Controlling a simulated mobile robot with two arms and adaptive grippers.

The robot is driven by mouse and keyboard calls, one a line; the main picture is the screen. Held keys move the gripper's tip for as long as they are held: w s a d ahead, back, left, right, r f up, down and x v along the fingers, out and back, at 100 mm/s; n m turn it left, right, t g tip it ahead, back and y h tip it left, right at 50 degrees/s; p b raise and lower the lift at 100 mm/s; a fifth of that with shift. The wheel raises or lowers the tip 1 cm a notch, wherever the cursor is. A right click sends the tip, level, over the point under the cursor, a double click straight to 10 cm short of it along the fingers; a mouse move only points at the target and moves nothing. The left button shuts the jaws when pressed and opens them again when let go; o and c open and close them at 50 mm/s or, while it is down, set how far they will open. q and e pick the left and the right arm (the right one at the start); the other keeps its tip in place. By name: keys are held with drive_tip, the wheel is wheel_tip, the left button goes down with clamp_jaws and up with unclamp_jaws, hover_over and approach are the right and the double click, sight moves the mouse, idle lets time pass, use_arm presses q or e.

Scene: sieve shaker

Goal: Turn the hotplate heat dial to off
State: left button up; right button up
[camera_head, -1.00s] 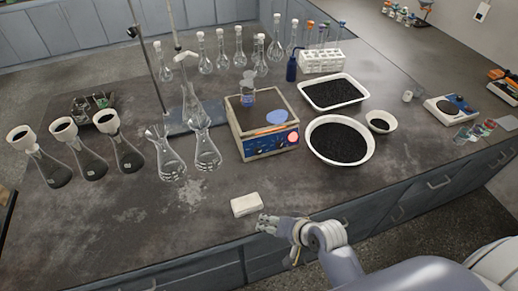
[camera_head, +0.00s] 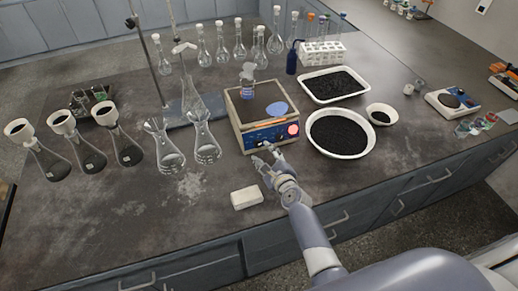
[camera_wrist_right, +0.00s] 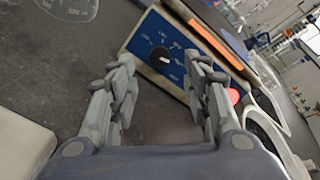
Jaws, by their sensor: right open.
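The hotplate (camera_head: 236,101) stands on the bench, a beige box with a blue front panel. In the right wrist view its dark heat dial (camera_wrist_right: 160,56) with a white mark sits on the blue panel, with printed marks around it. A red round light (camera_head: 293,129) is at the panel's right end. My right gripper (camera_head: 263,153) is just in front of the panel, open and empty. In the right wrist view its two fingers (camera_wrist_right: 162,82) stand on either side, with the dial showing between and beyond their tips, apart from them. My left gripper is not in view.
A white block (camera_head: 246,198) lies on the bench left of my right gripper. Glass flasks (camera_head: 205,146) stand left of the hotplate. A white bowl of black grains (camera_head: 314,148) stands close on its right. The bench front edge is below my arm.

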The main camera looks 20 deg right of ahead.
sight(258, 145)
drive_tip(key=b+x, duration=0.2)
drive_tip(key=x, duration=0.4)
drive_tip(key=shift+s+f+b, duration=0.1)
drive_tip(key=shift+f+b, duration=0.1)
drive_tip(key=shift+b, duration=0.15)
drive_tip(key=shift+w, duration=0.55)
drive_tip(key=shift+a, duration=0.1)
drive_tip(key=c, duration=1)
